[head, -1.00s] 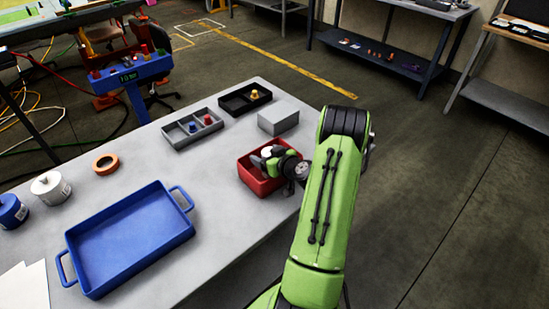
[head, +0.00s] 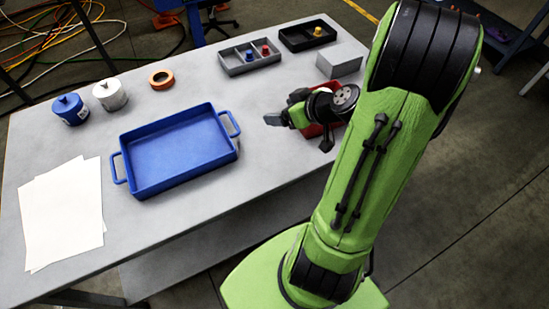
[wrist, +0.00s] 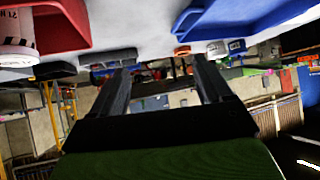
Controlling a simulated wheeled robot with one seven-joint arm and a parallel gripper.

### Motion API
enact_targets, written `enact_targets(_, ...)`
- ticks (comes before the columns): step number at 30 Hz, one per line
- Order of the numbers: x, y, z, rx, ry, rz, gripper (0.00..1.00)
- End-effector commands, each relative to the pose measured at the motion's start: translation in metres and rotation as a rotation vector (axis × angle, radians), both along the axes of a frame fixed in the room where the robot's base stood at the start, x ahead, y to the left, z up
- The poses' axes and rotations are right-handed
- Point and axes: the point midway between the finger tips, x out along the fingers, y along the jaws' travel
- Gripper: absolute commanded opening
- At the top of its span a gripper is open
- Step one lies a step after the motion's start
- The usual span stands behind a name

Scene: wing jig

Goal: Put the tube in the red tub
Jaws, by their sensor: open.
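The red tub (head: 314,131) is on the right part of the table in the head view, mostly hidden behind my arm. It shows at the upper left of the wrist view (wrist: 60,22), which looks upside down. A white tube with a black-striped band (wrist: 14,38) appears within the tub there, its end standing out past the rim. Its lower part is hidden. My gripper (wrist: 165,75) is open, with nothing between its fingers. In the head view my gripper (head: 276,118) points left, just left of the tub, apart from the tube.
A blue handled tray (head: 180,150) lies left of my gripper. Behind are a grey divided bin (head: 238,67), a black bin (head: 290,42) and a grey block (head: 340,62). Orange tape (head: 161,79), a white jar (head: 110,96), a blue jar (head: 70,110) and paper (head: 62,215) are at left.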

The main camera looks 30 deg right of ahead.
Motion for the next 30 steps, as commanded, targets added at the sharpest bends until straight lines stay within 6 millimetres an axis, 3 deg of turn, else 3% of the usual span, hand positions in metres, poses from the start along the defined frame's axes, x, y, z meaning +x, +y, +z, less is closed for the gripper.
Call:
enact_targets(1,-0.001,0.029,0.012,-0.024,0.054,0.061,0.78)
enact_targets(6,-0.034,0.101,0.040,-0.091,0.260,0.124,0.78)
enact_targets(12,-0.100,0.147,0.078,-0.156,0.382,0.009,0.78)
enact_targets(15,-0.133,0.154,0.093,-0.146,0.395,-0.083,0.78)
enact_targets(19,-0.162,0.155,0.102,-0.108,0.398,-0.172,0.78)
enact_targets(30,-0.169,0.154,0.106,-0.091,0.402,-0.204,0.78)
